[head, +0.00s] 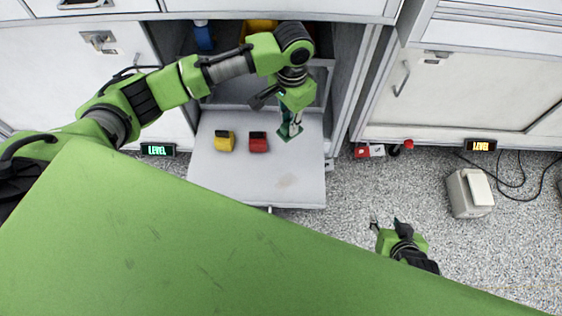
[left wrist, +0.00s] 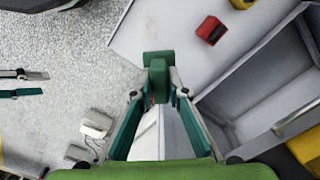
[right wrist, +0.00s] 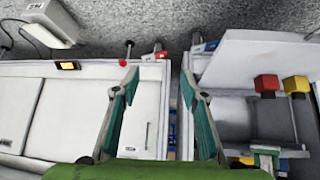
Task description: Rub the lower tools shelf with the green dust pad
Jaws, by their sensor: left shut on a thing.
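The lower tools shelf (head: 240,185) is a pale pulled-out board at the cabinet front, with a faint brownish smudge (head: 287,181) near its front right. My left gripper (head: 291,127) is over the shelf's right part, shut on the green dust pad (left wrist: 158,78). The pad shows between the fingertips in the left wrist view; the head view does not settle whether it touches the shelf. The shelf also shows in the right wrist view (right wrist: 262,62). My right gripper (head: 388,223) is open and empty, right of the shelf and over the floor.
A yellow block (head: 224,141) and a red block (head: 258,142) stand on the shelf's back half, left of my left gripper. Cabinet walls close in behind. A beige box (head: 468,193) with cables is on the floor at right. The shelf's front is clear.

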